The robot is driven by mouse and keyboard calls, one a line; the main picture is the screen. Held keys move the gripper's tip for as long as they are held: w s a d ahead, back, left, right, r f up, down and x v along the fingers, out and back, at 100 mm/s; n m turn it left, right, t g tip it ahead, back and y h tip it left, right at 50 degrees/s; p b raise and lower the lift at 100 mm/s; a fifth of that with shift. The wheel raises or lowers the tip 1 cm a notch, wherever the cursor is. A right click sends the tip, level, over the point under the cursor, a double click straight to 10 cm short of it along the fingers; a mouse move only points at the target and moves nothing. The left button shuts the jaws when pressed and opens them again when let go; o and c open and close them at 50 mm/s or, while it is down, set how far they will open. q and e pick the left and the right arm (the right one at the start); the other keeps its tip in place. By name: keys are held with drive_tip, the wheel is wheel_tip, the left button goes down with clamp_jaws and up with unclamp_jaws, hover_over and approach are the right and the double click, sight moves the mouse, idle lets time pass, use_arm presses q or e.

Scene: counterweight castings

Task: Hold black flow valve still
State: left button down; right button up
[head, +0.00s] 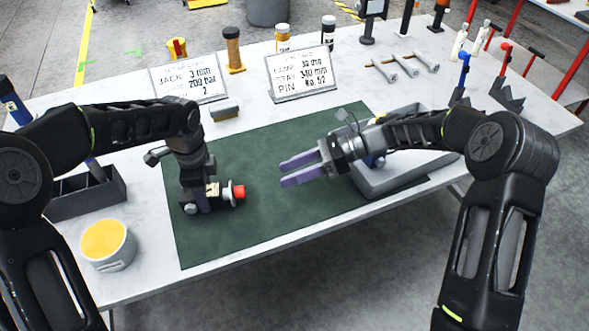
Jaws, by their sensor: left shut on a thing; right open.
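The black flow valve (227,193) lies on the left part of the green mat (260,230), with a red end pointing right. My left gripper (203,190) comes down on it from above and is shut on its body. The gripper hides much of the valve, so its full shape cannot be told. My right gripper (286,173) is open and empty above the middle of the mat. Its two purple fingers point left toward the valve, with a clear gap between them and the red end.
A grey tray (385,187) sits under my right wrist. A tub with a yellow top (106,243) and a dark bin (95,198) stand at the left. Two sign boards (300,76) stand behind the mat. The mat's front middle is clear.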

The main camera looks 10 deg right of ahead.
idle(0.4)
use_arm(q)
drive_tip(key=c, duration=0.7)
unclamp_jaws()
wheel_tip(320, 180, up, 12)
drive_tip(key=shift+r, duration=0.1)
drive_tip(key=shift+s, duration=0.1)
